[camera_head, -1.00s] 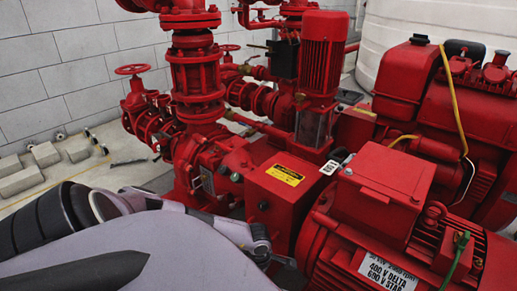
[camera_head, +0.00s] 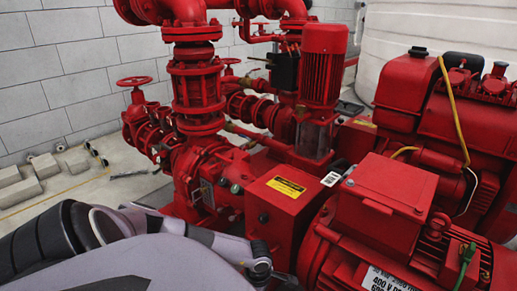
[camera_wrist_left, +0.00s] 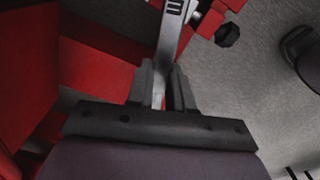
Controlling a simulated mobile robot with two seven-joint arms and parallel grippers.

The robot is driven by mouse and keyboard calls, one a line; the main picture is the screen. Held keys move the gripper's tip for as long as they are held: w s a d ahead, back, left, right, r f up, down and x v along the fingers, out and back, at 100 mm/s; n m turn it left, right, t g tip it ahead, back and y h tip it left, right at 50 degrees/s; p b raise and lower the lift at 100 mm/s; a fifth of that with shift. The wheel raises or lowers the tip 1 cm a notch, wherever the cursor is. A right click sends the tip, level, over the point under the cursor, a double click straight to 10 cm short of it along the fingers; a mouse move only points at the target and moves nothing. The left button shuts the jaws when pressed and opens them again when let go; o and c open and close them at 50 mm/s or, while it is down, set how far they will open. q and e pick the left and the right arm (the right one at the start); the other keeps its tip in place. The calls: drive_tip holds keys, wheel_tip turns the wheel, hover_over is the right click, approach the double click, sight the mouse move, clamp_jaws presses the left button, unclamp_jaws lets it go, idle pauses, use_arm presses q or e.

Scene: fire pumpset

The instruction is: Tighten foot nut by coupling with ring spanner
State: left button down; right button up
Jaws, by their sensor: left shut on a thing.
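My left gripper (camera_wrist_left: 160,80) is shut on the grey shank of the spanner (camera_wrist_left: 173,30), which points away toward the top of the left wrist view. The spanner's far end is cut off by the frame edge. In the head view my left gripper (camera_head: 260,262) is low, in front of the red coupling guard box (camera_head: 276,215) with a yellow label. The coupling's foot is hidden there. My right gripper is not in view.
The red motor (camera_head: 380,225) stands right of the box, close to my left gripper. The red pump and pipes (camera_head: 197,90) stand behind it. Grey floor (camera_wrist_left: 265,95) is open at the right of the left wrist view. Concrete blocks (camera_head: 43,165) lie by the wall.

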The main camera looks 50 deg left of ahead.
use_arm(q)
drive_tip(key=shift+f+b, duration=0.55)
drive_tip(key=shift+f, duration=0.1)
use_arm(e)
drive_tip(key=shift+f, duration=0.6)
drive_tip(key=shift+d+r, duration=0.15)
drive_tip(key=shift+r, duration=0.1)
use_arm(q)
drive_tip(key=shift+r, duration=0.1)
drive_tip(key=shift+s+d+p, duration=0.2)
drive_tip(key=shift+s+p, duration=0.1)
drive_tip(key=shift+p, duration=0.2)
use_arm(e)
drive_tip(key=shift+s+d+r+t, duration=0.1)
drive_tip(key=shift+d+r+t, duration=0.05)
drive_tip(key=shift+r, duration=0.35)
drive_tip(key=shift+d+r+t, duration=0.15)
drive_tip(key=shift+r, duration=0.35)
use_arm(q)
drive_tip(key=shift+n, duration=0.3)
drive_tip(key=shift+r+p, duration=2.4)
drive_tip(key=shift+r, duration=0.1)
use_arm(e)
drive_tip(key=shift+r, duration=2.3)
